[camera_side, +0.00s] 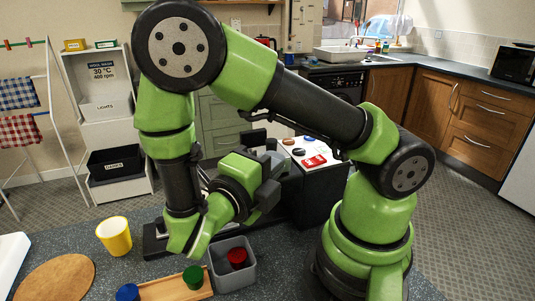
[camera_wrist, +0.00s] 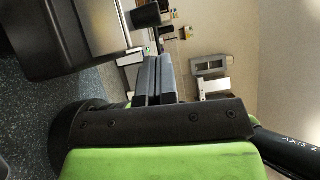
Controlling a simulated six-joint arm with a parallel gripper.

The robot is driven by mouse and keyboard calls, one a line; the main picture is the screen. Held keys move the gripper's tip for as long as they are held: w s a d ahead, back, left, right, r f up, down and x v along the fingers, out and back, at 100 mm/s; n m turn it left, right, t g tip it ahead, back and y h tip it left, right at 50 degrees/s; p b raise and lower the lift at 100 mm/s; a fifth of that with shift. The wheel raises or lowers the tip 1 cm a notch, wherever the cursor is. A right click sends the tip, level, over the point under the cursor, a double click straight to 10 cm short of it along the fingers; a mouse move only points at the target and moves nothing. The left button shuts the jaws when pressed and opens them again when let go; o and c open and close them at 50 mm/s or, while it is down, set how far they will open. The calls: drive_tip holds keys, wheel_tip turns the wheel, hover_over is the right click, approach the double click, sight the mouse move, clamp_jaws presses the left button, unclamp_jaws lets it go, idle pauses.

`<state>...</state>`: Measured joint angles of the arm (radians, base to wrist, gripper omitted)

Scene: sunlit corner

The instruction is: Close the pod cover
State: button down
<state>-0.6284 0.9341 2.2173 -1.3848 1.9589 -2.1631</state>
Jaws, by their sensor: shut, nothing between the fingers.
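The machine is black with a silver panel. In the side view its black base (camera_side: 155,243) shows on the counter, mostly hidden behind my arm and wrist. In the wrist view its black and silver body (camera_wrist: 88,25) fills the upper left, with a short black cylindrical part (camera_wrist: 145,16) sticking out. I cannot make out the pod cover for certain or tell its angle. My gripper (camera_wrist: 156,58) shows in the wrist view with its two dark fingers side by side, shut and empty. It is beside the machine; whether it touches it is not clear. In the side view my wrist hides the fingertips.
A yellow cup (camera_side: 114,236) stands left of the machine. A round board (camera_side: 55,281) lies at left.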

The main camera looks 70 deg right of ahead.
drive_tip(key=shift+w+d, duration=0.75)
drive_tip(key=shift+d, duration=0.35)
drive_tip(key=w+d, duration=0.5)
